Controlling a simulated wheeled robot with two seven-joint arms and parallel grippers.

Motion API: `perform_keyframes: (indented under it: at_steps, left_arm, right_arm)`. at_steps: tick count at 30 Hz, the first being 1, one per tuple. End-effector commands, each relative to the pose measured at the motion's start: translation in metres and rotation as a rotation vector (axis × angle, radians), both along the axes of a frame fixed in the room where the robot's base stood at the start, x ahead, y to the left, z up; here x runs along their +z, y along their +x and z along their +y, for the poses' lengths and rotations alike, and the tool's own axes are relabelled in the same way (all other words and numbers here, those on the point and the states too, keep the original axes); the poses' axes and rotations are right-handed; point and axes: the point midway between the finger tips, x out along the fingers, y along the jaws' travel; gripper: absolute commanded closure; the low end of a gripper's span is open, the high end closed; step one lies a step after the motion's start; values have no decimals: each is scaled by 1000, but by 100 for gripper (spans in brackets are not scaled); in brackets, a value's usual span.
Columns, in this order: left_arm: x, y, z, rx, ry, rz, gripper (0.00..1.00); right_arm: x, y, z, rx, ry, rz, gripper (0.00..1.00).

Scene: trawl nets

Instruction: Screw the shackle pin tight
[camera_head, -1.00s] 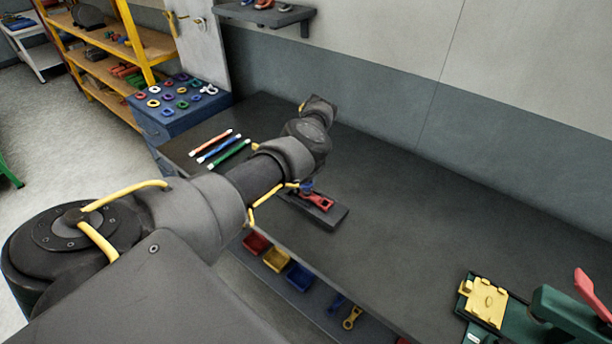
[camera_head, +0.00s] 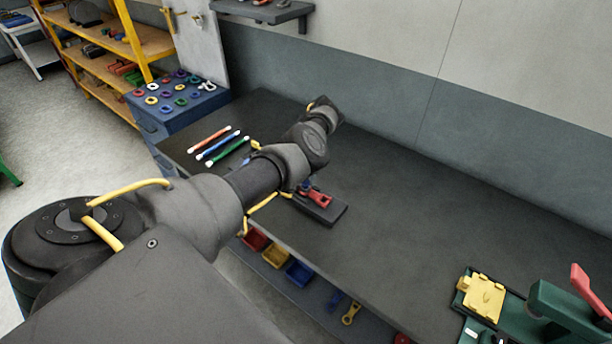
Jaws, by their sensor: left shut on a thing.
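A red shackle (camera_head: 318,198) sits on a dark block (camera_head: 325,211) near the front edge of the bench. A small blue part, seemingly the shackle pin (camera_head: 305,185), shows at its left end, partly covered by my arm. My left arm comes in from the left and reaches over the bench. My left gripper (camera_head: 303,184) is mostly hidden behind my own arm links; it is shut on the pin at the shackle. How far the pin sits in the shackle cannot be seen. My right gripper is out of view.
Orange, blue and green rods (camera_head: 218,145) lie left of my arm. A blue cabinet (camera_head: 175,118) carries several coloured rings. A green fixture (camera_head: 550,310) with a yellow plate (camera_head: 484,296) stands front right. Small bins (camera_head: 275,256) sit below the bench edge. The middle of the bench is clear.

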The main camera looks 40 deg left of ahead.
Motion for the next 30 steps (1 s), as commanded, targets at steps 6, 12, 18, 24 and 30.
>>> perform_keyframes:
  at_steps: [6, 12, 18, 24, 30]
  left_arm:
    - [5, 4, 3, -54, 6, -11, 85]
    - [5, 3, 3, -67, 7, -10, 85]
    - [5, 3, 3, -67, 7, -10, 85]
    - [4, 3, 2, -66, 5, -9, 49]
    - [2, 1, 1, -66, 3, -4, 40]
  right_arm:
    - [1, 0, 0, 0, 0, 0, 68]
    - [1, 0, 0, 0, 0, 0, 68]
    - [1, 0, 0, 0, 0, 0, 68]
    - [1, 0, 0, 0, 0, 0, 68]
    - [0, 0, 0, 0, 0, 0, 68]
